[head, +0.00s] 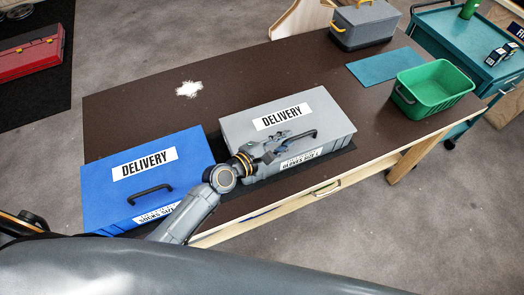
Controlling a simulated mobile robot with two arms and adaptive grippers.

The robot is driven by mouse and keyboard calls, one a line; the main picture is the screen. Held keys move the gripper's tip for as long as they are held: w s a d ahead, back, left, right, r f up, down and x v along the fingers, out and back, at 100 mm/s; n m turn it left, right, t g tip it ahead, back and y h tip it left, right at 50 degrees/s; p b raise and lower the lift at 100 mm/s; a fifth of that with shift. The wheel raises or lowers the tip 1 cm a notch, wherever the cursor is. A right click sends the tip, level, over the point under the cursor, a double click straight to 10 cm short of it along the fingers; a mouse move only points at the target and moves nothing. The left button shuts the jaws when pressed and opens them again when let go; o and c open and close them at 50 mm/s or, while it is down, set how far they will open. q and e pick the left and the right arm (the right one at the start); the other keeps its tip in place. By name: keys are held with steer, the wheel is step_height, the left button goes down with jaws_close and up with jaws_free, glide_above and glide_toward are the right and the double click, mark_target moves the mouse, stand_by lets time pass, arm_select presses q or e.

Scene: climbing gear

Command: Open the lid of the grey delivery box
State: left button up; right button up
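The grey delivery box (322,112) stands on the brown table with its lid shut. Its lid carries a white DELIVERY label, and a dark handle (298,139) sits near the front edge. My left gripper (275,147) is at the front of the box, over the lid's front edge beside the left end of the handle. It is small in the picture, and I cannot tell whether its fingers are open or shut, or touching the handle. My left wrist hides part of the box's front left corner. My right gripper is not in view.
A blue delivery box (190,146) stands left of the grey one, also shut. A green bin (440,95), a teal mat (385,66) and a grey toolbox (364,24) are on the table's right side. A teal cart (455,42) stands beyond.

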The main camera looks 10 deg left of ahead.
arm_select(q)
steer(key=v, duration=0.8)
steer(key=shift+p, duration=0.4)
stand_by(0.4)
steer(key=shift+s, duration=0.15)
stand_by(0.3)
